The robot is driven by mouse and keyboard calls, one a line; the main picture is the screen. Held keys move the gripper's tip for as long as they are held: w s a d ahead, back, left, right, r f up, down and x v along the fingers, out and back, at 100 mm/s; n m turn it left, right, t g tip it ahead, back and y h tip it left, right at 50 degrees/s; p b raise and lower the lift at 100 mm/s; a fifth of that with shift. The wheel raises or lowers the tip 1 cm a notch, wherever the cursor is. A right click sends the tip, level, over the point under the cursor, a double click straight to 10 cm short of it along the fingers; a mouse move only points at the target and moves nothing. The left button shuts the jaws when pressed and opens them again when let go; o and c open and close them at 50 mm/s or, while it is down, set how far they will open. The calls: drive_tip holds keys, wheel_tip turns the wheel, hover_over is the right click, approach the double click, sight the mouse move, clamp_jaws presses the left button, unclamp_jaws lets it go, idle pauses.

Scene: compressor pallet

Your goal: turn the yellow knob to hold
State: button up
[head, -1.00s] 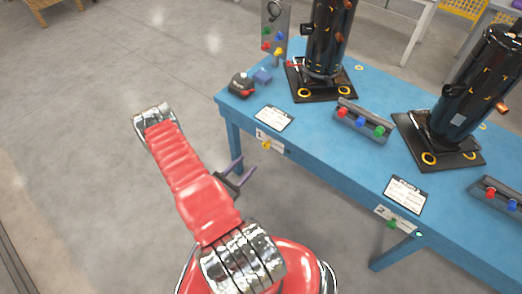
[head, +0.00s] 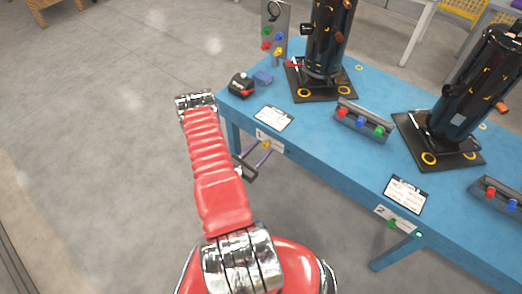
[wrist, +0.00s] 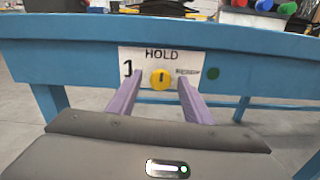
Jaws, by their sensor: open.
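The yellow knob (wrist: 161,78) sits on a white plate (wrist: 135,62) marked "1" and "HOLD" on the blue table's front edge. A dark line on the knob looks upright, below the word HOLD. A second word at the plate's right is partly covered by a finger. In the head view the knob (head: 266,145) shows at the tips of my gripper (head: 262,156). My gripper also shows in the wrist view (wrist: 157,88), open, with its two purple fingers on either side of the knob. Whether they touch it I cannot tell.
The blue table (head: 310,130) carries two black compressors (head: 325,40), switch boxes (head: 361,121) and cards. A green knob (head: 392,223) is on plate 2 (head: 408,222) at the right. A table leg (head: 234,133) stands left of my gripper. The floor at left is clear.

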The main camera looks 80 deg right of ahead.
drive_tip(key=shift+d, duration=0.15)
drive_tip(key=c, duration=1)
drive_tip(key=shift+n, duration=0.6)
drive_tip(key=o, duration=1)
drive_tip(key=v, duration=1.3)
drive_tip(key=shift+w+a, duration=0.2)
drive_tip(key=shift+a, duration=0.15)
drive_tip(key=shift+f, duration=0.1)
